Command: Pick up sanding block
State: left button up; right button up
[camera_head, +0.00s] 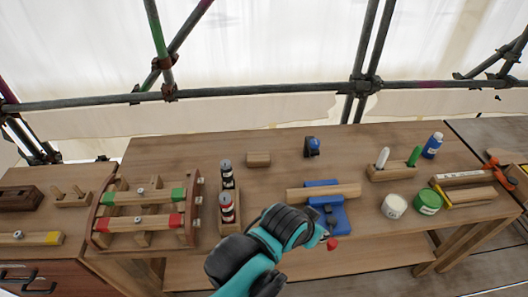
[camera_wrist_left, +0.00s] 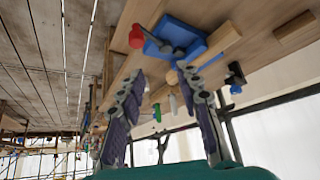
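A small plain tan block (camera_head: 258,159), which looks like the sanding block, lies flat near the back middle of the workbench. It also shows at the upper right of the left wrist view (camera_wrist_left: 295,25). My left arm comes in from the bottom of the head view, its hand low in front of the blue vise (camera_head: 329,217); its fingertips are hard to make out there. In the left wrist view my left gripper (camera_wrist_left: 160,85) has its fingers spread, with nothing between them, and is well apart from the block. My right gripper is not in view.
The vise holds a wooden bar (camera_head: 323,193) and has a red knob. A small blue-and-black item (camera_head: 312,146) stands right of the block. Bottles in a rack (camera_head: 226,195) stand in front of it. A cradle (camera_head: 145,212), jars (camera_head: 394,206) and a clamp flank. Bench around the block is clear.

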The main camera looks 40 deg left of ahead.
aim_at(262, 160)
jog(key=u, duration=1.5)
